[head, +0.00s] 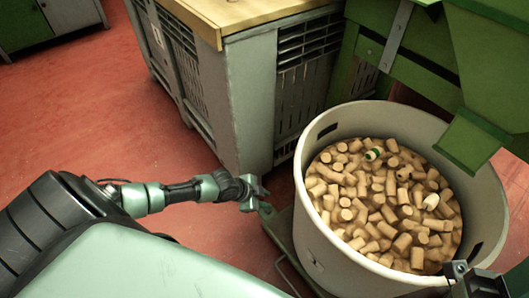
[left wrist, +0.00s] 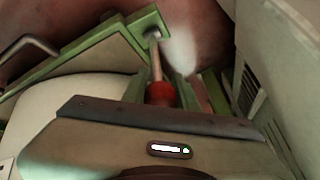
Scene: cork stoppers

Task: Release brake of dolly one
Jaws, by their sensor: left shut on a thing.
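The dolly (head: 281,232) is a low green frame under a big pale round bin (head: 322,245); most of it is hidden by the bin. In the left wrist view its green frame (left wrist: 85,62) crosses the upper left. A brake lever with a metal rod and a red knob (left wrist: 161,93) stands at the frame's corner. My left gripper (head: 262,197) is at the dolly's left corner, beside the bin; in the left wrist view (left wrist: 160,98) its fingers are shut around the red knob. My right gripper (head: 474,280) shows only partly at the bottom right, by the bin's rim.
The bin is full of cork stoppers, with a green-and-white piece (head: 374,154) among them. A grey slatted crate (head: 245,100) with a wooden top stands close behind. Green machinery (head: 425,60) overhangs the bin at the right. Red floor (head: 90,120) is clear at the left.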

